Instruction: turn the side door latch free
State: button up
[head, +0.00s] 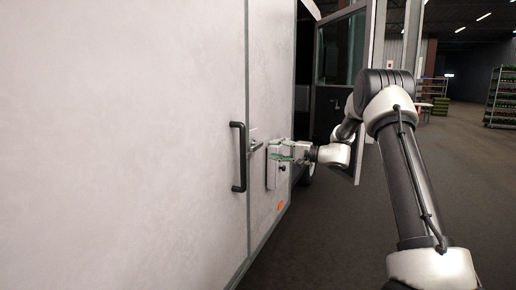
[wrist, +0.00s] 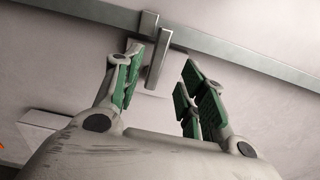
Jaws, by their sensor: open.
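The side door latch is a small metal lever (wrist: 158,60) on the pale panel, beside a grey trim strip, in the wrist view. In the head view the latch (head: 255,147) shows small, just right of the black handle. My gripper (wrist: 171,64) is open, with green pads on its fingers. The lever appears in the gap between the fingers, nearer the left one; I cannot tell whether they touch. In the head view my gripper (head: 272,151) is at the panel just right of the latch and partly covers a pale box there.
A black vertical handle (head: 238,157) stands out from the pale side door (head: 140,150) left of the latch. An orange marker (head: 281,205) sits low on the panel. An open dark-framed door (head: 338,60) is behind my arm. Shelving racks (head: 502,95) stand far right; the floor between is clear.

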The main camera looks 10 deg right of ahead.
aim_at(257, 148)
jog(key=x, duration=0.7)
jog(key=shift+w+a, duration=0.2)
jog(key=shift+a, duration=0.1)
grip_shut()
